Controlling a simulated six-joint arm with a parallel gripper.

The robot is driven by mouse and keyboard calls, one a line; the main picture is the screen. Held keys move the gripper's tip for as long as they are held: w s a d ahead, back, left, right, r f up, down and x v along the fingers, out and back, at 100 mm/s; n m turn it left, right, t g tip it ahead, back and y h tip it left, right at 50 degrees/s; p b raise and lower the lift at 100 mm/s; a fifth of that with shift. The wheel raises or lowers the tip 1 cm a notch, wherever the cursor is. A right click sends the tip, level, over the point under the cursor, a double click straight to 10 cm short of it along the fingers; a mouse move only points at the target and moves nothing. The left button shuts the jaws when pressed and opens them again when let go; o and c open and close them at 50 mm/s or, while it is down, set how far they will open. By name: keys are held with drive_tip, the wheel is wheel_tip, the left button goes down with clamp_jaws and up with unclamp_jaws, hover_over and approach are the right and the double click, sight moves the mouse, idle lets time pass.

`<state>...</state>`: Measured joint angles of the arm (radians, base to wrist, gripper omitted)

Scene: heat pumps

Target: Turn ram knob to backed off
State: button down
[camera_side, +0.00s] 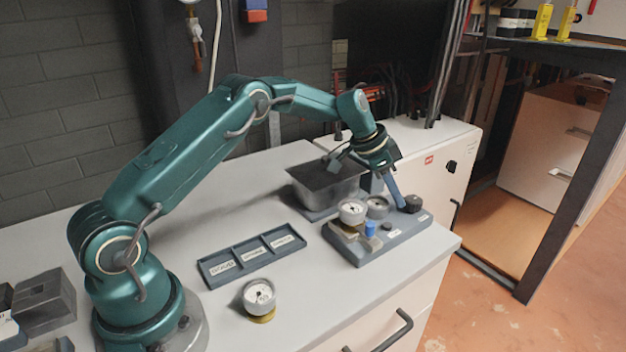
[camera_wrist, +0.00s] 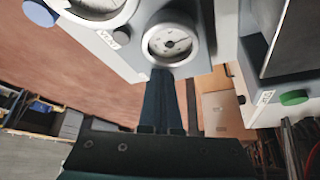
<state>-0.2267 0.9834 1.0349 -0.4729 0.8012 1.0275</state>
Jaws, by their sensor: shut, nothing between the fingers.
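A low grey fixture (camera_side: 370,250) sits near the counter's right front corner.
A metal bin (camera_side: 328,187) stands behind the fixture. A white cabinet (camera_side: 450,150) stands behind right. The counter's front edge is close to the fixture.

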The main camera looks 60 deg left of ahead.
drive_tip(key=shift+s+d, duration=0.1)
drive_tip(key=shift+d, duration=0.35)
idle(0.3)
drive_tip(key=shift+s+a+r, duration=0.1)
drive_tip(key=shift+s+a, duration=0.05)
drive_tip(key=shift+s, duration=0.2)
wheel_tip(320, 180, up, 6)
drive_tip(key=shift+f, duration=0.1)
idle(0.4)
